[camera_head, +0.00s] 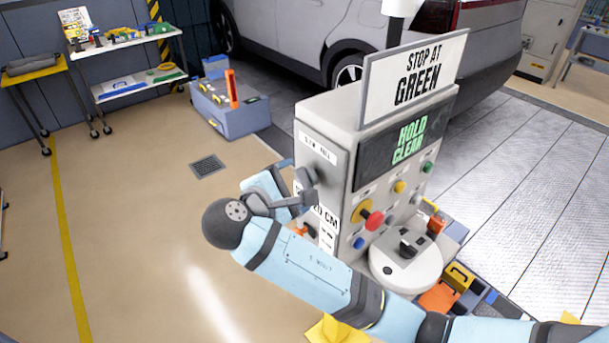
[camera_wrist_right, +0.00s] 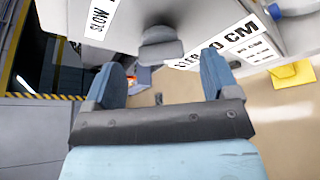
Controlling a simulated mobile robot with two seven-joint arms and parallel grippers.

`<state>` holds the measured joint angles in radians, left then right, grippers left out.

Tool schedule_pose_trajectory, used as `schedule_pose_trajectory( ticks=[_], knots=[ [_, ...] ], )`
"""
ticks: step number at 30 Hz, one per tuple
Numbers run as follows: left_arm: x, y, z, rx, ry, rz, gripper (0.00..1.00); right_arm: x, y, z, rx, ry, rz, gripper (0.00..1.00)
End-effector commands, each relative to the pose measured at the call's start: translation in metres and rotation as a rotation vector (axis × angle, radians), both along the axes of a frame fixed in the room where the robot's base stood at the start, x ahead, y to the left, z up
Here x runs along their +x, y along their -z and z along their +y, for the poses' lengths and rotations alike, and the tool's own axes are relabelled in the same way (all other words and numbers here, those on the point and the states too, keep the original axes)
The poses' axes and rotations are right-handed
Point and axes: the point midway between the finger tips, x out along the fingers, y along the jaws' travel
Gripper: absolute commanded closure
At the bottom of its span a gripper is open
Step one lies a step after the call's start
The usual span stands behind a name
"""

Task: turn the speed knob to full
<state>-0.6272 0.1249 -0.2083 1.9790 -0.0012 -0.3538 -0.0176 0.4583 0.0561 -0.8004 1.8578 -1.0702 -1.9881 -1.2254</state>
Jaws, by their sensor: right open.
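The grey speed knob (camera_head: 306,180) sticks out from the left side face of the console (camera_head: 335,135), below a white label with partly readable text. In the right wrist view the knob (camera_wrist_right: 160,42) shows as a grey rounded grip beside a label reading "SLOW" (camera_wrist_right: 100,20). My right gripper (camera_wrist_right: 163,82) is open, with a blue finger on either side and nothing between them. The knob lies ahead of the fingertips, about midway between them, and looks apart from them. In the head view my right gripper is partly hidden by its own wrist. My left gripper is not in view.
A sign (camera_head: 415,78) reading "STOP AT GREEN" stands on top. A blue-grey box (camera_head: 232,115) and a car are behind.

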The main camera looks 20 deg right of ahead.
Motion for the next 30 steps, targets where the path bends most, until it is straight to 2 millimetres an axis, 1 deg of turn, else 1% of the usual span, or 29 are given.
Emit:
schedule_pose_trajectory(
  ticks=[1, 3, 9, 19, 20, 21, 23, 24, 26, 30],
  knots=[
    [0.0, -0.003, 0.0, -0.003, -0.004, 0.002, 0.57, 0.005, 0.001, -0.008, -0.002, 0.003, 0.002, 0.19],
    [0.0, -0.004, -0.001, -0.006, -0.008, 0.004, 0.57, 0.011, 0.004, -0.016, -0.001, 0.001, 0.001, 0.19],
    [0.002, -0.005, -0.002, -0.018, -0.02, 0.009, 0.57, 0.022, 0.01, -0.03, 0.0, 0.0, 0.001, 0.19],
    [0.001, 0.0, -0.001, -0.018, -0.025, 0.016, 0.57, 0.024, 0.012, -0.033, 0.002, -0.001, 0.001, 0.19],
    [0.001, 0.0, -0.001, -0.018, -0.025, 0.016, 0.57, 0.024, 0.012, -0.033, 0.002, -0.001, 0.001, 0.24],
    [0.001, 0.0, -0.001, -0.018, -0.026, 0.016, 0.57, 0.024, 0.012, -0.033, 0.002, -0.001, 0.001, 0.33],
    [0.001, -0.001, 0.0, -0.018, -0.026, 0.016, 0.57, 0.024, 0.012, -0.033, 0.002, -0.001, 0.001, 0.47],
    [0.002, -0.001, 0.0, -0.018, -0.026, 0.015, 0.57, 0.024, 0.012, -0.033, 0.002, -0.001, 0.001, 0.56],
    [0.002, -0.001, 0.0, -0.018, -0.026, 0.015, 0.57, 0.024, 0.012, -0.033, 0.002, -0.001, 0.001, 0.69],
    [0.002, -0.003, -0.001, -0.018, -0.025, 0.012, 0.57, 0.024, 0.012, -0.033, 0.002, -0.001, -0.001, 0.68]
  ],
)
